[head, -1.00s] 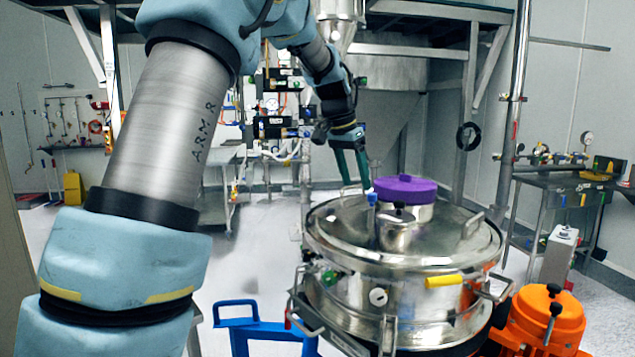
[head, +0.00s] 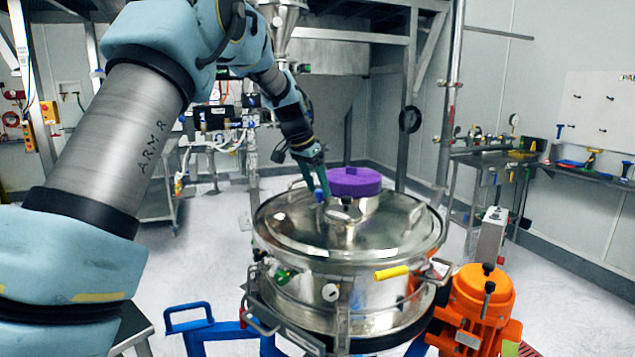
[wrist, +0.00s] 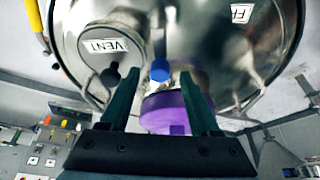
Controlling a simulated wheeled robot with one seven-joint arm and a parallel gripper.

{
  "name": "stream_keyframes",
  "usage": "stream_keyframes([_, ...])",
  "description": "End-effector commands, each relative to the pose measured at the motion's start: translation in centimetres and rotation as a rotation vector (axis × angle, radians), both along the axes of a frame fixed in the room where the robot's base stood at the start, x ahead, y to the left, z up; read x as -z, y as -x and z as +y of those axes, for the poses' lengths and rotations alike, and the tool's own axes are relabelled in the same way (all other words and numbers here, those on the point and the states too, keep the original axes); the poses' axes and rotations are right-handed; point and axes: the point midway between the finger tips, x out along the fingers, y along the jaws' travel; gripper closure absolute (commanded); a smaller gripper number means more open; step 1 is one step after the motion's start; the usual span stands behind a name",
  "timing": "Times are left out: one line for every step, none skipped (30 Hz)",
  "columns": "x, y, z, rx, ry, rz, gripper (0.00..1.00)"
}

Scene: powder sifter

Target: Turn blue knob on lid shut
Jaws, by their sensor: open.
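The small blue knob (head: 318,195) stands on the shiny steel lid (head: 290,225) of the sifter, beside the purple cap (head: 355,181). In the wrist view the blue knob (wrist: 160,71) shows in the gap between my fingertips, with the purple cap (wrist: 165,110) below it. My gripper (head: 319,188) is open, its green fingers pointing down over the lid at the knob. In the wrist view the fingers (wrist: 158,76) are apart with nothing clamped. In the head view the fingers partly cover the knob, and contact cannot be told.
An orange motor (head: 481,295) stands at the lower right, and a blue frame (head: 190,318) at the lower left. A "VENT" label (wrist: 104,46) shows on the lid. Open floor lies left of the sifter.

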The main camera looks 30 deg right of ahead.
Motion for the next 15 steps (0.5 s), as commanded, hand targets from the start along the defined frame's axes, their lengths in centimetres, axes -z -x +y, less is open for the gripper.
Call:
stream_keyframes([0.19,-0.02,-0.13,0.000,0.000,0.000,0.37])
stream_keyframes([0.35,-0.04,-0.19,0.000,0.000,0.000,0.37])
stream_keyframes([0.54,-0.05,-0.24,-0.001,0.000,0.000,0.37])
stream_keyframes([0.63,-0.05,-0.27,0.000,0.000,0.000,0.37])
stream_keyframes([0.71,-0.06,-0.28,0.000,0.000,0.000,0.37])
stream_keyframes([0.77,-0.06,-0.29,0.000,0.000,0.000,0.37])
stream_keyframes([0.78,-0.07,-0.29,0.000,0.000,0.000,0.37])
stream_keyframes([0.79,-0.07,-0.29,0.000,0.000,0.000,0.37])
stream_keyframes([0.79,-0.07,-0.29,0.000,0.000,0.000,0.37])
stream_keyframes([0.79,-0.07,-0.29,0.000,0.000,-0.001,0.37])
stream_keyframes([0.78,-0.07,-0.28,0.000,0.000,-0.001,0.37])
stream_keyframes([0.77,-0.08,-0.28,0.000,0.000,-0.001,0.38])
stream_keyframes([0.77,-0.07,-0.28,0.000,0.000,-0.001,0.41])
stream_keyframes([0.77,-0.08,-0.28,0.000,0.000,-0.001,0.45])
stream_keyframes([0.76,-0.07,-0.27,0.000,0.001,-0.001,0.49])
